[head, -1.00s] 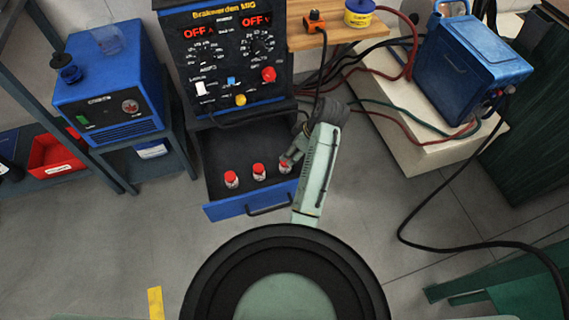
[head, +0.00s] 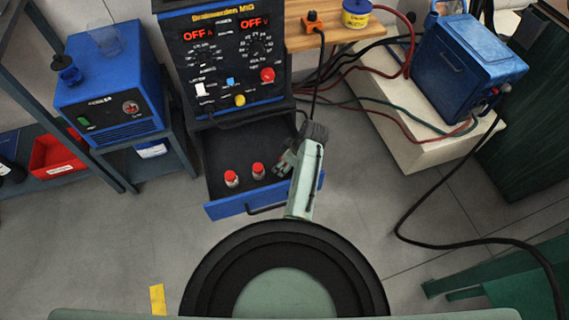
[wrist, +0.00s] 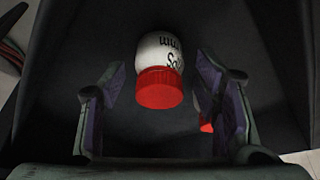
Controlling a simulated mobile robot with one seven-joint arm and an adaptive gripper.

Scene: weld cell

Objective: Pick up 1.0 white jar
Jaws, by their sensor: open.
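The gripper is open, with a gap on both sides of the jar. The rest of the label is turned away. In the head view my gripper (head: 284,166) is at the right side of the open drawer and hides the jar there. Two more red-capped jars, one at left (head: 231,179) and one in the middle (head: 258,171), stand in the drawer.
The dark drawer (head: 228,150) has a blue front (head: 232,208) and sits under the welder panel (head: 223,55). Another red cap (wrist: 207,127) shows partly behind the right finger. Cables (head: 345,85) hang to the right of the drawer.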

